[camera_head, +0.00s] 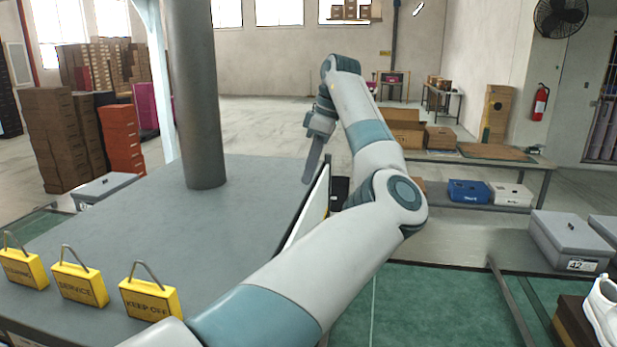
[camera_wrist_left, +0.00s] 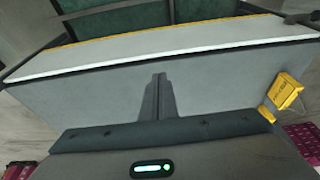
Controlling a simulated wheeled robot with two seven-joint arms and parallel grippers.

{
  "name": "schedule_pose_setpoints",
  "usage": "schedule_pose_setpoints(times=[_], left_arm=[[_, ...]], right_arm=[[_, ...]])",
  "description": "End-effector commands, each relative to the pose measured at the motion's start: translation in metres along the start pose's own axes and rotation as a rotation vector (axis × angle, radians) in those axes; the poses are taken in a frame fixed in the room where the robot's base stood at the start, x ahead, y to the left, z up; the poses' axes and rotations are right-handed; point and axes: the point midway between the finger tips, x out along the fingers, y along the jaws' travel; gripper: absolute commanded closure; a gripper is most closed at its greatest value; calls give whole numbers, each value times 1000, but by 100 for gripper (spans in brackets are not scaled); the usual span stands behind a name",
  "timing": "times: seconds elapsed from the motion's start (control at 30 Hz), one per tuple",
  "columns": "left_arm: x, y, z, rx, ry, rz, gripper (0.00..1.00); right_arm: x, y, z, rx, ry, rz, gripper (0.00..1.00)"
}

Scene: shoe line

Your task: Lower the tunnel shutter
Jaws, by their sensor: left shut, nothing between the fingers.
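A pale upright panel with a dark edge, which looks like the tunnel shutter (camera_head: 309,212), stands at the right edge of the grey tunnel housing (camera_head: 235,225). My arm hides part of it. My left gripper (camera_head: 309,180) points down just above the panel's far end, fingers shut and empty. In the left wrist view the shut fingertips (camera_wrist_left: 159,76) lie in front of a wide grey surface; a long pale strip (camera_wrist_left: 180,50) with a yellow edge crosses above them. I cannot tell if the fingers touch anything. My right gripper is not in view.
Yellow lock-shaped tags, including KEEP OFF (camera_head: 149,299) and SERVICE (camera_head: 80,285), stand at the housing's near left. A grey post (camera_head: 200,100) rises from it. To the right are a green surface (camera_head: 430,300), a lidded grey box (camera_head: 570,240) and a white shoe (camera_head: 604,312).

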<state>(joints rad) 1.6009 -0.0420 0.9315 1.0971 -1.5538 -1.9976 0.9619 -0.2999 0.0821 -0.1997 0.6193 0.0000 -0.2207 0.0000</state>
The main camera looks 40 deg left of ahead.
Motion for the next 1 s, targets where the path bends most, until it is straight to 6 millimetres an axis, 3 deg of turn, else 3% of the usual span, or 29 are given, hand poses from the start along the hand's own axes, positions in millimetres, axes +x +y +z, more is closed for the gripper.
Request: schedule_pose_setpoints(times=[0.63,1.0], left_arm=[[100,-1,4,0,1,-4,100],[124,-1,11,0,0,-1,100]], right_arm=[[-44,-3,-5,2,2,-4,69],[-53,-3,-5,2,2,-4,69]])
